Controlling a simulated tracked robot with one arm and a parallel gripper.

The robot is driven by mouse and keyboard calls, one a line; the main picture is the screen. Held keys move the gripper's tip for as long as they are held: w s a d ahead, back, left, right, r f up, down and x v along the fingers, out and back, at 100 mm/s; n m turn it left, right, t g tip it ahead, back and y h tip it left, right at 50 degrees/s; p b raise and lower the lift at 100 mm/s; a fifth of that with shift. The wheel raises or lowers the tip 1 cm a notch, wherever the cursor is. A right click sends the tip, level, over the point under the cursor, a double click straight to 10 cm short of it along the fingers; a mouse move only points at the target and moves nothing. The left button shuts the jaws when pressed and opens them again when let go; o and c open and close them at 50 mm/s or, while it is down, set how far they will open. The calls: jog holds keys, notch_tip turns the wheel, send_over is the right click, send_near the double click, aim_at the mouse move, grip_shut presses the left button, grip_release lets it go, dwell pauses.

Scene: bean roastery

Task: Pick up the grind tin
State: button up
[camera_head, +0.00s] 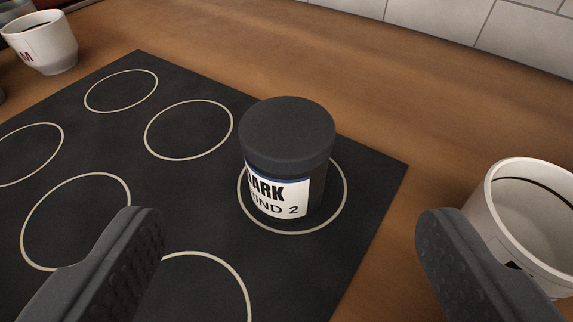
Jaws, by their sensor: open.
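The grind tin (287,160) is a dark cylinder with a dark lid. Its white label has a blue stripe, and I can read "ARK" and "IND 2" on it. It stands upright inside a pale ring on a black mat (318,270), near the mat's right corner. My gripper (290,235) is open, with one dark ribbed finger at the lower left and one at the lower right. The tin is ahead of the gap between the fingers, apart from both. Nothing is between the fingers.
A white cup (492,215) stands on the wooden counter (400,110) at the right, close beside my right finger. Another white cup (55,55) with red lettering stands at the upper left. The other rings that show on the mat are empty. A tiled wall (435,18) runs along the back.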

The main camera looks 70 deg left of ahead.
aim_at(291, 118)
jog(key=b+x, duration=0.2)
jog(key=x, duration=1.1)
jog(key=shift+w+a+f, duration=0.1)
jog(key=shift+w, duration=0.05)
jog(key=c, duration=1.1)
